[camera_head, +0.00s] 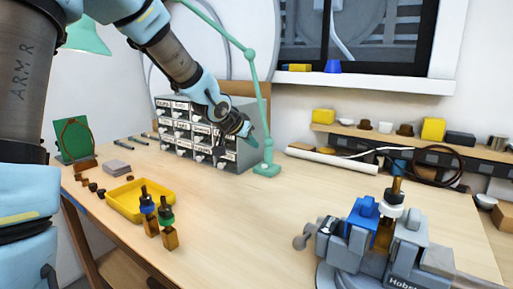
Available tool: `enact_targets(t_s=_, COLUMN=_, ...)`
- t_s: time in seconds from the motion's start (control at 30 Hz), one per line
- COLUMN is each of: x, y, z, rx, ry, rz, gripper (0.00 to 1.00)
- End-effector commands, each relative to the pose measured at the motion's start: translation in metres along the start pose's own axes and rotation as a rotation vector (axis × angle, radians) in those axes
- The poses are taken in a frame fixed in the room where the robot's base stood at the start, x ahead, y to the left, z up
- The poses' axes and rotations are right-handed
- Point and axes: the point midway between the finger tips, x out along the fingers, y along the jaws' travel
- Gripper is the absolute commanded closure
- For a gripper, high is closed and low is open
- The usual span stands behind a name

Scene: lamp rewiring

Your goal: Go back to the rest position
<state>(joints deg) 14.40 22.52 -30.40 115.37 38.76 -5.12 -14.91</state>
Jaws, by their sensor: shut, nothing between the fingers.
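My gripper (246,132) is at the end of my arm, above the table in front of the drawer cabinet (243,155). It is dark, small in the view, and shut with nothing in it. It hides part of the cabinet's right side and is close to the green lamp stand (267,155); I cannot tell whether it touches either. My arm comes in from the upper left.
The table (240,225) holds a yellow tray (125,198), two bottle-like items (157,216) and a grey vise (345,245) gripping a part at the right. A shelf (370,133) with small items runs along the back wall. The table's middle is clear.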

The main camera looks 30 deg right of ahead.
Motion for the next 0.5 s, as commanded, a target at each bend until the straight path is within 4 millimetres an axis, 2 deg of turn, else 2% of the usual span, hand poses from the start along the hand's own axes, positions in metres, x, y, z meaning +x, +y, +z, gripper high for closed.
enact_targets(t_s=0.13, x=-0.0076, y=0.0002, z=-0.0002, rx=0.000, ry=0.000, rz=0.000, gripper=1.00)
enact_targets(t_s=0.5, x=-0.0082, y=0.0004, z=-0.0005, rx=0.001, ry=0.001, rz=0.000, gripper=1.00)
